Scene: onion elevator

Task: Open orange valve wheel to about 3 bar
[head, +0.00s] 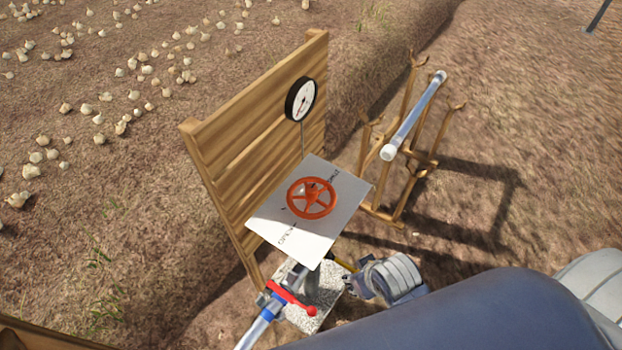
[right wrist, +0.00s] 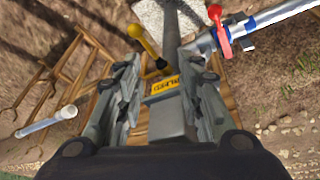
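The orange valve wheel (head: 312,198) lies on a tilted pale metal plate (head: 268,218) with small dark lettering. A round black-rimmed gauge (head: 300,99) stands behind it against a wooden board; its reading is too small to tell. My right gripper (head: 354,280) is low to the right of the plate, apart from the wheel. In the right wrist view my right gripper (right wrist: 163,62) has its fingers spread, with a grey post (right wrist: 172,30) and a yellow label (right wrist: 165,86) showing between and beyond them. The wheel is not visible in that view. My left gripper is not in view.
A red lever (head: 291,298) sits on a pipe (head: 262,325) below the plate. A yellow handle (right wrist: 145,40) is near the right gripper. A wooden rack (head: 401,195) holding a pale tube (head: 412,118) stands to the right. The wooden board (head: 250,140) stands behind the wheel.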

